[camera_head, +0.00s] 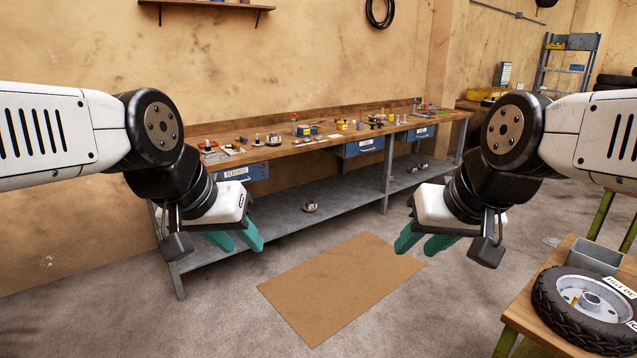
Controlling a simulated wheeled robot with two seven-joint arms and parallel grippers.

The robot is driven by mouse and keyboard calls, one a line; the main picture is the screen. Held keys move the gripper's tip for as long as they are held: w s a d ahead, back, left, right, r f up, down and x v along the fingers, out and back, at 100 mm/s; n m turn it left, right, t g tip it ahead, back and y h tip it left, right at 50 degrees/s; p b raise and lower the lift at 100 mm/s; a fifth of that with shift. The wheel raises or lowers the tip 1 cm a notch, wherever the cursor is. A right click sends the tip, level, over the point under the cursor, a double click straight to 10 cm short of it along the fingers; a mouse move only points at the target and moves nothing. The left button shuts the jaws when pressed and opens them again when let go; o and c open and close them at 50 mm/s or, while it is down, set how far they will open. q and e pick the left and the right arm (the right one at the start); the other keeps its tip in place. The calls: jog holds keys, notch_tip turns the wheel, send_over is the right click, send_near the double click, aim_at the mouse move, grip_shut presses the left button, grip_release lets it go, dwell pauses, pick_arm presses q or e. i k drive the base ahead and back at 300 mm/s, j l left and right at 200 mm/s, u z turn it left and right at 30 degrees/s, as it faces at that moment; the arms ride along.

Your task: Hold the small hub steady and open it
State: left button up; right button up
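My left gripper (240,242) hangs at the left, in front of the workbench. Its two teal fingers are apart and nothing shows between them. My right gripper (420,245) hangs to the right of the middle, also with teal fingers apart and empty. I cannot pick out the small hub for certain. A small round metal part (274,139) stands on the bench top, and another small part (310,207) lies on the lower shelf. A tyred wheel with a metal hub centre (590,301) lies flat at the lower right. Neither gripper touches any of these.
The long workbench (230,152) stands along the wall with several small tools and parts on top and blue drawers below. A brown mat (340,285) lies on open floor. A wooden table (530,318) at the right bears the wheel and a grey metal bin (596,256).

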aim_at(273, 141)
jog(key=i, duration=2.35)
jog(key=i+l+u, duration=0.2)
jog(key=i+u, duration=0.2)
jog(key=i, duration=0.35)
jog(key=i+l+u, duration=0.45)
jog(key=i, duration=0.25)
jog(key=i+l+u, duration=0.4)
jog(key=i+l, duration=0.2)
jog(key=i, duration=0.05)
